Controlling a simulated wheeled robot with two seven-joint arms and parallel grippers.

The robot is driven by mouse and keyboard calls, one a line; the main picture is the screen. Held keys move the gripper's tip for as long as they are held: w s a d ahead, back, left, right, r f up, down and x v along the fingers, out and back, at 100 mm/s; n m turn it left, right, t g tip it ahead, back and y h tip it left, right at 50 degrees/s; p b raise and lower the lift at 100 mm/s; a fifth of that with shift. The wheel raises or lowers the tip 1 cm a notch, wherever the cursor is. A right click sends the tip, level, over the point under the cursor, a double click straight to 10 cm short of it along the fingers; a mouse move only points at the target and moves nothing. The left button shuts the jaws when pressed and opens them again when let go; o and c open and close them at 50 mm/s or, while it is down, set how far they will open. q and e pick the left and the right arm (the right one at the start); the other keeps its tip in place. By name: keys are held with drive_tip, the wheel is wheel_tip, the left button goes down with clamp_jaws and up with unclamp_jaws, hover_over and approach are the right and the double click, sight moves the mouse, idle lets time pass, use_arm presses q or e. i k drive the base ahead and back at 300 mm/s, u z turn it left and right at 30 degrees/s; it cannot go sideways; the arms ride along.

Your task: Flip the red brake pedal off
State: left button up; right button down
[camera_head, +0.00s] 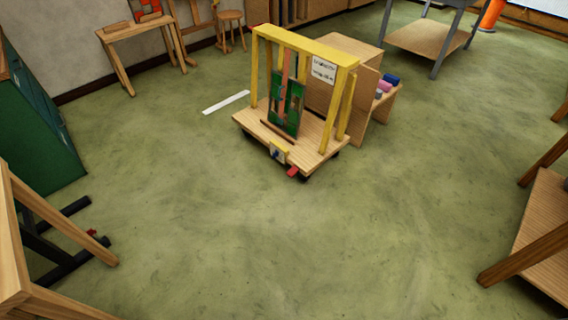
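The red brake pedal (292,171) is a small red tab low on the front edge of a wooden cart (310,150) with a yellow frame (305,42). It sticks out from the cart base just above the floor, close to a dark wheel. Whether it is pressed down or up is too small to tell. A leaded glass panel (287,105) with green and red pieces stands upright on the cart. A small yellow block (279,149) is on the cart's front edge. Neither of my grippers is in view.
Open green floor (240,240) lies in front of the cart. A wooden cabinet (345,60) stands right behind it. A white strip (226,102) lies on the floor to its left. Wooden furniture (540,240) stands at right, a wooden table (40,290) at lower left.

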sight(293, 170)
drive_tip(key=u, duration=0.1)
drive_tip(key=i, duration=1.8)
drive_tip(key=z, duration=0.05)
